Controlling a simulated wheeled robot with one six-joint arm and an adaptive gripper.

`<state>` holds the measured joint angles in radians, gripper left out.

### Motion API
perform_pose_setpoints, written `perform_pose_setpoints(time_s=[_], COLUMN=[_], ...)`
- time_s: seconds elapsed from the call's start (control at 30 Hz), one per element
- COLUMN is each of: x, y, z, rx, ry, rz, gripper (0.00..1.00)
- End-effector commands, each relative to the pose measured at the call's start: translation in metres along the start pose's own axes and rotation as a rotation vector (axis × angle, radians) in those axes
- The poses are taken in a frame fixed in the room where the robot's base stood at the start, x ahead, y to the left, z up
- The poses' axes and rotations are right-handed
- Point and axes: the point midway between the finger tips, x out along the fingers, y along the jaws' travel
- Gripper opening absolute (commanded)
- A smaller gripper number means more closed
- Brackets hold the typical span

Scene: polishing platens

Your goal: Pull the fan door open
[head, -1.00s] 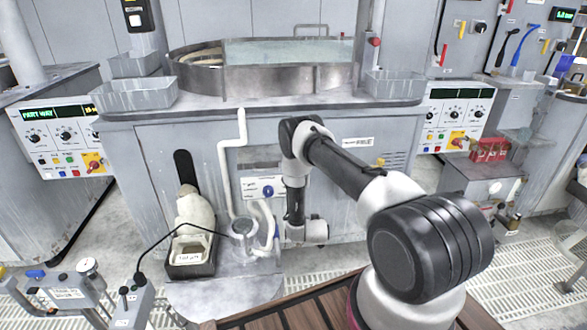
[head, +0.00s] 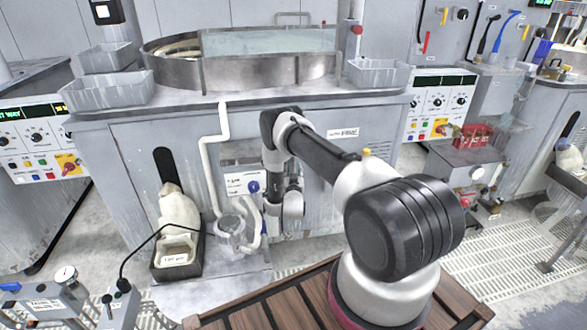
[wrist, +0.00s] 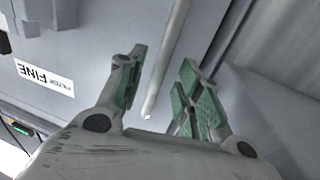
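A grey cabinet front (head: 335,195) stands beyond my arm in the head view, with a small "FINE" label (head: 343,132). That label shows upside down in the wrist view (wrist: 45,77). I cannot tell for sure which panel is the fan door. In the wrist view my gripper (wrist: 160,68) is open, its green-padded fingers apart. A pale slim bar (wrist: 166,65), possibly a handle, appears between the fingers against the grey panel. I cannot tell whether either finger touches it. In the head view the fingers are hidden behind my arm.
White pipes (head: 208,165) run down the cabinet left of my arm. A pale jug (head: 175,208) stands in a black tray (head: 192,268). A red box (head: 473,136) sits on a grey unit at right. Grated floor (head: 470,250) at right looks mostly open.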

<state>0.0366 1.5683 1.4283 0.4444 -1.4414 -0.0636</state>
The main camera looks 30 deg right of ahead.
Motion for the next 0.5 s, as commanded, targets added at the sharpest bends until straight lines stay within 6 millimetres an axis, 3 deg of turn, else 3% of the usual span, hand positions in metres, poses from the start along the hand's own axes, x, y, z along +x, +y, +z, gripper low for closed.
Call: perform_pose_setpoints(time_s=[0.2, 0.5], x=[0.027, 0.032], y=[0.0, 0.0], z=[0.0, 0.0], rx=[0.001, -0.001], ry=[0.0, -0.002], rz=[0.0, 0.0], gripper=[0.35, 0.35])
